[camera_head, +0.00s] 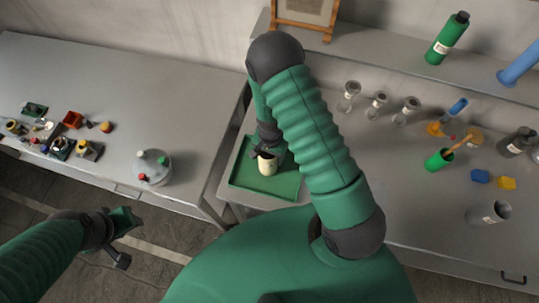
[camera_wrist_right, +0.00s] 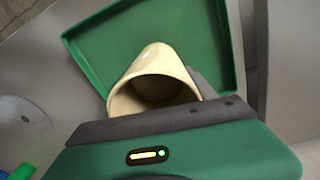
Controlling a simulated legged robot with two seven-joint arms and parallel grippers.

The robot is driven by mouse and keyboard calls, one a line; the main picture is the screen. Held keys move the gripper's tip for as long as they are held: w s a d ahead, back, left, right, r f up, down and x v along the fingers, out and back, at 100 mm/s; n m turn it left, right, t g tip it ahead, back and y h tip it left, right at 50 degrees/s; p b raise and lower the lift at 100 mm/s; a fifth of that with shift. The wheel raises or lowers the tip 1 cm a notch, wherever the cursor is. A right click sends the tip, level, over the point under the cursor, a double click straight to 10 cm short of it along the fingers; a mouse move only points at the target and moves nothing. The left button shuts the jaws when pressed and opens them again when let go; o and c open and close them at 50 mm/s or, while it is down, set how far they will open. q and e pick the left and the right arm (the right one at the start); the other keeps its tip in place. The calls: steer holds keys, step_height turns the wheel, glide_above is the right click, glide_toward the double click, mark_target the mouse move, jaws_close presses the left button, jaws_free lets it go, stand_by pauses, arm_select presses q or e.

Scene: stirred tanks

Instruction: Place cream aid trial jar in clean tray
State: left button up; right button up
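The cream aid trial jar (camera_head: 267,164) is a cream-coloured open cup at the green clean tray (camera_head: 252,186), over its floor. I cannot tell whether it touches the floor. My right gripper (camera_head: 266,147) is at the jar's rim from above. In the right wrist view the jar (camera_wrist_right: 152,66) has its dark mouth toward me, and one dark finger lies against its right side; the other finger is hidden. The tray (camera_wrist_right: 213,40) spreads behind it. My left gripper (camera_head: 124,238) is open and empty, over the floor at lower left.
A white round vessel (camera_head: 152,166) with coloured caps and several small items stand on the left bench. The right bench holds glass flasks (camera_head: 348,93), a green cup (camera_head: 437,159) and a grey beaker (camera_head: 488,213). A green bottle (camera_head: 446,40) stands on the shelf.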

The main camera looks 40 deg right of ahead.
steer(key=o, duration=0.4)
steer(key=shift+c, duration=0.2)
steer(key=shift+s+d, duration=0.1)
steer(key=shift+r, duration=0.1)
